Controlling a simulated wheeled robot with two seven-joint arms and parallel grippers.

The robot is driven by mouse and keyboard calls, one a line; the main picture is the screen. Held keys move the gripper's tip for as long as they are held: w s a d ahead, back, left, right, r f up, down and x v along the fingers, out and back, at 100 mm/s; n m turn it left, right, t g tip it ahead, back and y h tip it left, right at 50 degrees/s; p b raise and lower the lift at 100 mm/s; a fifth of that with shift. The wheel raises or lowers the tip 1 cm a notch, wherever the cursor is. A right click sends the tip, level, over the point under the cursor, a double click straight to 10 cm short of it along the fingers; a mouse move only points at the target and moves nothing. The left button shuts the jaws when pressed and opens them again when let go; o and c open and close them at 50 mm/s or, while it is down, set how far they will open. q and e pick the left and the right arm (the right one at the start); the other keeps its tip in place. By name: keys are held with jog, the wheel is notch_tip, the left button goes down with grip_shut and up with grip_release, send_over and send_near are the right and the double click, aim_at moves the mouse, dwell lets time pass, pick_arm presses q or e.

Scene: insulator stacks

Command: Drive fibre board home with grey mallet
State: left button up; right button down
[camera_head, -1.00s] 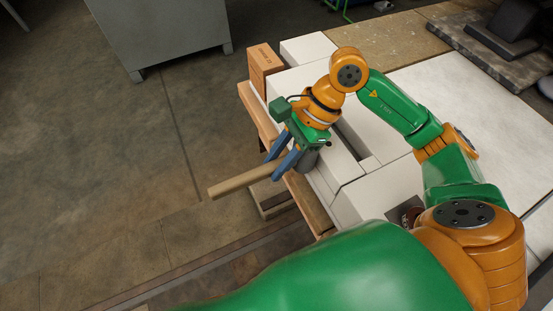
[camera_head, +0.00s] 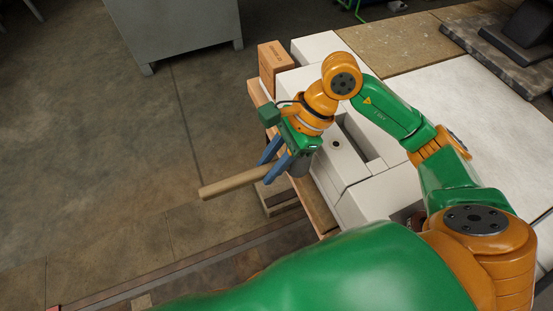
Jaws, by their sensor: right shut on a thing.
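My right gripper (camera_head: 264,172) is shut on the mallet's wooden handle (camera_head: 228,184), with a blue finger on either side. The handle points left, out over the floor past the bench edge. The grey mallet head (camera_head: 301,164) is partly hidden by the gripper and sits close to the white blocks. I cannot tell whether it touches them. White blocks (camera_head: 350,168) stand on the bench around a dark slot (camera_head: 362,138); one has a small dark round spot. I cannot tell which piece is the fibre board. My left gripper is out of view.
An orange-brown brick (camera_head: 274,65) stands at the bench's far left corner. A tan slab (camera_head: 395,45) and a dark grey slab (camera_head: 480,45) lie at the back. A grey cabinet (camera_head: 175,30) stands on the floor. Open floor lies left of the bench.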

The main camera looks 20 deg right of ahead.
notch_tip(320, 180, up, 8)
jog(key=p, duration=0.6)
jog(key=shift+r, duration=0.1)
